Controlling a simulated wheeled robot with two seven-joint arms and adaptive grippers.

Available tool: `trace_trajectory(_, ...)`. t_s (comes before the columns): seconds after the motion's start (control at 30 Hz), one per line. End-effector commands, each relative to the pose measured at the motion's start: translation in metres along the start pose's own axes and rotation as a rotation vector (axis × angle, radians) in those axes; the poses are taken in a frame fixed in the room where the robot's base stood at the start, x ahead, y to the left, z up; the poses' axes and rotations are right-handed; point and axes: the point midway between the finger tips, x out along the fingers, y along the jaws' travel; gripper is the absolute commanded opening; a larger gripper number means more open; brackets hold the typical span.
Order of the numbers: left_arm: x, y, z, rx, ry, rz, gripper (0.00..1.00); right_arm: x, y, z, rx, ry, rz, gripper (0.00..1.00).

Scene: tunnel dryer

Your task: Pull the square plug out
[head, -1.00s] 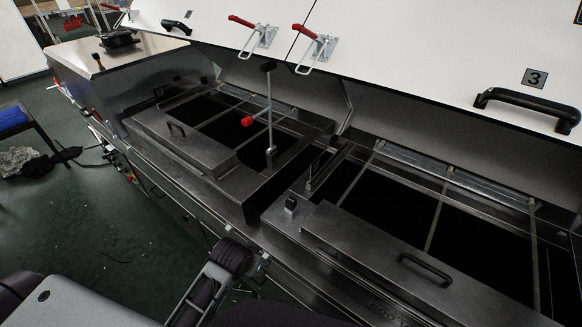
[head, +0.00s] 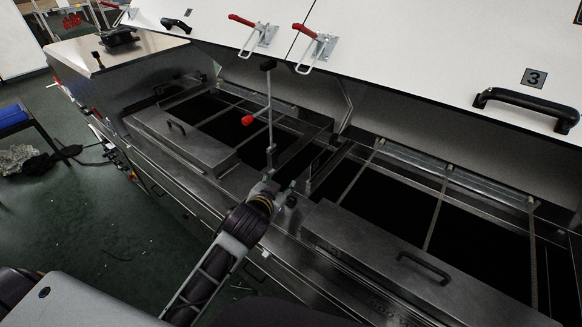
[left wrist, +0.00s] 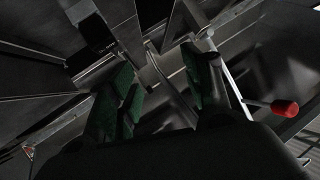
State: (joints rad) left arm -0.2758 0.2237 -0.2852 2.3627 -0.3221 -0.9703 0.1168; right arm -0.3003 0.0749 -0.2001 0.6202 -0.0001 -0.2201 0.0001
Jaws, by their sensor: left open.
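My left gripper (head: 277,190) is over the front ledge of the dryer, between the two openings. In the left wrist view its two green-padded fingers (left wrist: 160,85) stand apart with nothing gripped between them. A small dark block (head: 291,201), which looks like the square plug, sits on the ledge just right of the gripper, partly hidden by it. I cannot tell whether they touch. I cannot clearly pick out the plug in the left wrist view. My right gripper is in neither view.
An upright lever with a red knob (head: 247,120) stands close behind my left gripper; the knob also shows in the left wrist view (left wrist: 285,108). Flat metal covers with black handles (head: 424,268) lie on both sides. The raised white lid (head: 420,50) hangs above.

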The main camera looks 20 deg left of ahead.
Motion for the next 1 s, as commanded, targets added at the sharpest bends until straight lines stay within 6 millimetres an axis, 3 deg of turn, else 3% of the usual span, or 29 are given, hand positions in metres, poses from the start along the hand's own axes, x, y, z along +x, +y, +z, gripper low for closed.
trace_trajectory(0.23, 0.002, 0.004, -0.102, 0.103, 0.345, -0.039, 0.5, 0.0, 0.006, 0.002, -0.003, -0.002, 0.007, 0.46)
trace_trajectory(0.5, -0.025, 0.028, -0.198, 0.251, 0.713, -0.039, 0.5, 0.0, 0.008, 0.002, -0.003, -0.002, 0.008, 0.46)
trace_trajectory(0.8, -0.075, 0.076, -0.271, 0.461, 1.095, 0.018, 0.5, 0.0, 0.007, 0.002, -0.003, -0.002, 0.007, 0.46)
trace_trajectory(1.0, -0.11, 0.117, -0.294, 0.633, 1.324, 0.092, 0.5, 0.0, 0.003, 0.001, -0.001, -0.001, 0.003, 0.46)
